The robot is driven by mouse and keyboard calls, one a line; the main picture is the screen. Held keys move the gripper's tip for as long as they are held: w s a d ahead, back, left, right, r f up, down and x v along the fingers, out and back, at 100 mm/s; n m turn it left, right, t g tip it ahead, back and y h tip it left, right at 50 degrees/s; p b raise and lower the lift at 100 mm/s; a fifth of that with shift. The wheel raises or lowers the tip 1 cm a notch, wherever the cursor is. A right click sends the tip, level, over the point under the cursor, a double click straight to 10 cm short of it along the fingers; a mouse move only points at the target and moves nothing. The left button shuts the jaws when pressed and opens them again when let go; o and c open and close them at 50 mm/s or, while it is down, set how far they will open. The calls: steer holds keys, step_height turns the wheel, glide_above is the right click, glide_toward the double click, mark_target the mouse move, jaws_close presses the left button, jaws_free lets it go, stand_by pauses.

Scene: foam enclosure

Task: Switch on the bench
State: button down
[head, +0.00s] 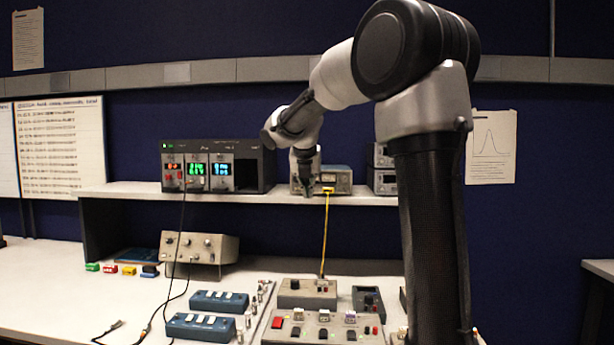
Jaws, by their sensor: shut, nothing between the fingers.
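My gripper (307,190) is shut and empty, pointing down in front of the grey-green instrument (340,180) on the shelf. I cannot tell whether it touches the instrument. On the bench (60,290), a grey control box (340,335) carries a large red switch (278,322) and a row of smaller switches and knobs. Two blue boxes with white rocker switches, one behind (219,301) and one in front (200,327), lie to its left. The rack (255,150) at the shelf's left shows lit red, green and blue displays. I cannot tell the switch positions.
A yellow cable (325,235) hangs from the shelf instrument to a small grey box (306,293). Black cables run from the rack to the bench. A beige knobbed box (199,247) stands under the shelf (130,190). My arm covers the right side.

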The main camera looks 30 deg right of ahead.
steer(key=shift+w+d+f, duration=0.25)
steer(key=shift+w+d, duration=0.2)
steer(key=shift+w, duration=0.2)
steer(key=shift+w+d+f, duration=0.25)
steer(key=shift+w+d, duration=0.2)
steer(key=shift+w, duration=0.2)
steer(key=shift+w+d+f, duration=0.25)
steer(key=shift+w+d, duration=0.2)
steer(key=shift+w, duration=0.2)
steer(key=shift+w+d+f, duration=0.15)
steer(key=shift+w+f, duration=0.05)
steer(key=shift+f, duration=0.2)
steer(key=shift+r, duration=0.1)
step_height(320, 180, up, 2)
steer(key=shift+w, duration=0.15)
